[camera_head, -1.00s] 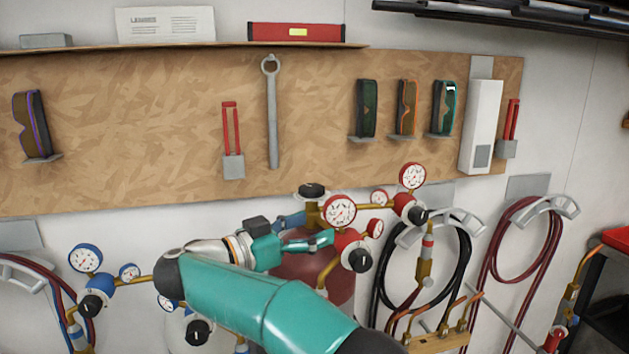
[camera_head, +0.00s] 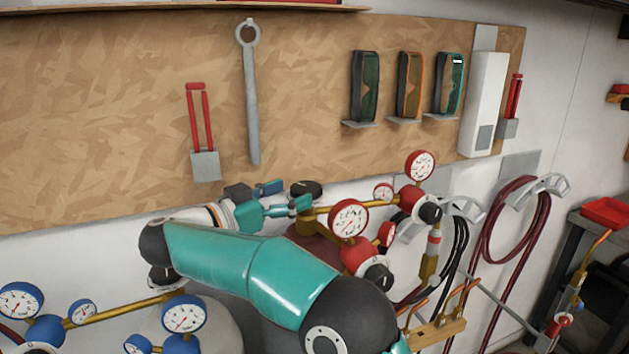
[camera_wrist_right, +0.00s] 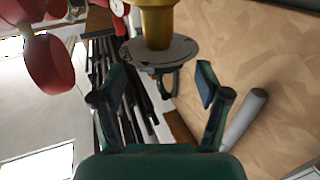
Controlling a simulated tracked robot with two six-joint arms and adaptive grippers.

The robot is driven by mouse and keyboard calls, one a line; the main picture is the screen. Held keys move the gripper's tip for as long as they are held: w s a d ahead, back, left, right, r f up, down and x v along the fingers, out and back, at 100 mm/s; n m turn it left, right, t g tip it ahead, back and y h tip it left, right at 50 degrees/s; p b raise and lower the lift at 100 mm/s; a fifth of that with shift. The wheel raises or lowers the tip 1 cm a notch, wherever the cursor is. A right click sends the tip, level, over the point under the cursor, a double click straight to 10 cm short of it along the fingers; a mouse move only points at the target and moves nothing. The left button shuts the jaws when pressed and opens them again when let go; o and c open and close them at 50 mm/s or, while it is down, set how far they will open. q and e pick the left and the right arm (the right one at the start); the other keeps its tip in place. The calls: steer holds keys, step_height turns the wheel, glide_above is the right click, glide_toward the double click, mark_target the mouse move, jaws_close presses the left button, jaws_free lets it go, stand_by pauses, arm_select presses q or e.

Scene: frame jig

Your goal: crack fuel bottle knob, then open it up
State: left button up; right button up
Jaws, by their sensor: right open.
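The fuel bottle (camera_head: 312,243) is dark red and stands below the board, mostly hidden behind my right arm and the red regulator. Its black round knob (camera_head: 306,188) sits on top, above a brass valve. My right gripper (camera_head: 285,196) is open and empty, level with the knob and just left of it. In the right wrist view the knob (camera_wrist_right: 160,54) appears as a disc under a brass stem (camera_wrist_right: 157,22), just ahead of and between the spread fingertips (camera_wrist_right: 160,84). No grip on it shows. My left gripper is out of view.
A red regulator with gauges (camera_head: 348,219) sits close right of the knob. Blue gauges (camera_head: 184,314) stand at lower left. A wrench (camera_head: 251,95) and goggles (camera_head: 365,85) hang on the board behind. Hoses (camera_head: 507,225) hang at right.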

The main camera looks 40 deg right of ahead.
mark_target(318, 184)
steer(key=d, duration=0.4)
steer(key=w+d+p, duration=0.1)
steer(key=d, duration=0.2)
steer(key=shift+f, duration=0.1)
steer(key=c, duration=1)
steer(key=shift+d, duration=0.1)
steer(key=shift+c, duration=0.2)
